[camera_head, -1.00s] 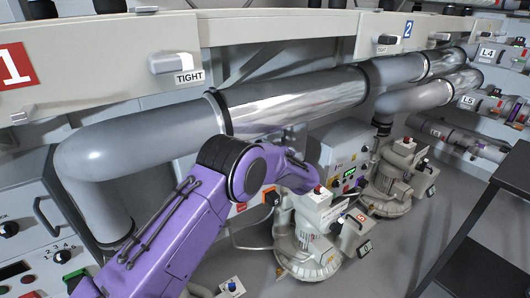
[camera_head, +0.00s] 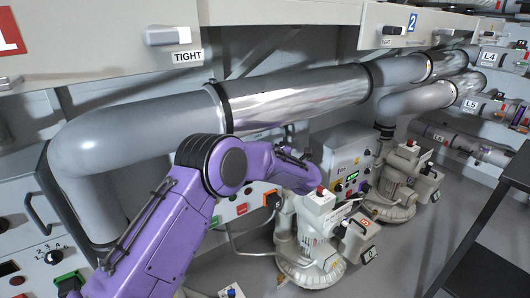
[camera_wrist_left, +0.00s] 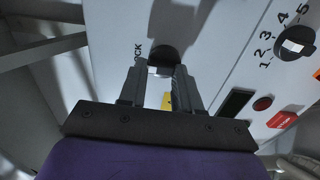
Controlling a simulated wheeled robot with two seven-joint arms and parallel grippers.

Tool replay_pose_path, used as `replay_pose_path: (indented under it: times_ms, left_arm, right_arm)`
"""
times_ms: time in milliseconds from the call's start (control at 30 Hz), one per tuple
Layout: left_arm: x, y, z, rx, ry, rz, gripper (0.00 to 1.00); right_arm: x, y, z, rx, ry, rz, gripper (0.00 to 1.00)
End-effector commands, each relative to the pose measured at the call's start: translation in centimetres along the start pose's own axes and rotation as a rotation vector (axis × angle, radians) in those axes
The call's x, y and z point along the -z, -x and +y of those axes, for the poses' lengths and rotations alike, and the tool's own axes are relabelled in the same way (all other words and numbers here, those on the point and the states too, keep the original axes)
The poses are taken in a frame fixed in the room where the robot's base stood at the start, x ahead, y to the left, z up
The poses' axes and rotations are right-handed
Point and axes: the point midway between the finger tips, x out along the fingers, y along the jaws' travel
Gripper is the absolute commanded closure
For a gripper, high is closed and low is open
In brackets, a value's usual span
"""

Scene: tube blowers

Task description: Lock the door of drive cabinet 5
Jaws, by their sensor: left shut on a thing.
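In the left wrist view my left gripper (camera_wrist_left: 160,85) is shut on a black lock knob (camera_wrist_left: 164,58) on a pale cabinet front (camera_wrist_left: 215,40). The letters "OCK" show beside the knob, and part of the label is covered. To the right on this front are a black dial (camera_wrist_left: 295,42) marked 1 to 5, a dark display (camera_wrist_left: 235,102) and a red button (camera_wrist_left: 283,119). In the head view my purple left arm reaches to the middle, and its gripper is hidden. I cannot read a cabinet number. My right gripper is not in view.
A thick grey and silver pipe (camera_head: 295,95) runs above my arm. Pale blowers (camera_head: 310,245) stand right of it, near a control box (camera_head: 348,160) with a green display. A dark stand (camera_head: 490,220) is at the right edge. Grey floor lies between.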

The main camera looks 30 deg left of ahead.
Motion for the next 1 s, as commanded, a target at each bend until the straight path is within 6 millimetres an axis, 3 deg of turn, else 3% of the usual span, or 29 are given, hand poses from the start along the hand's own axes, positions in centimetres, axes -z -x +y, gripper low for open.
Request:
replay_pose_path:
  times_ms: [567, 600, 667, 1000]
  left_arm:
    - [-0.05, 0.04, 0.05, 0.000, 0.030, -0.002, 0.98]
    - [-0.05, 0.03, 0.05, 0.000, 0.030, -0.002, 0.57]
    - [-0.04, 0.03, 0.04, 0.000, 0.030, -0.002, 0.42]
    - [-0.06, 0.56, 0.07, 0.000, 0.029, -0.002, 0.42]
  right_arm:
    - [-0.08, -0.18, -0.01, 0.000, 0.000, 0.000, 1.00]
    - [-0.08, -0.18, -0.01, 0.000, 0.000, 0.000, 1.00]
    - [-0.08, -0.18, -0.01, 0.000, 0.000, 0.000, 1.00]
    - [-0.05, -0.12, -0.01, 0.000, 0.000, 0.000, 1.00]
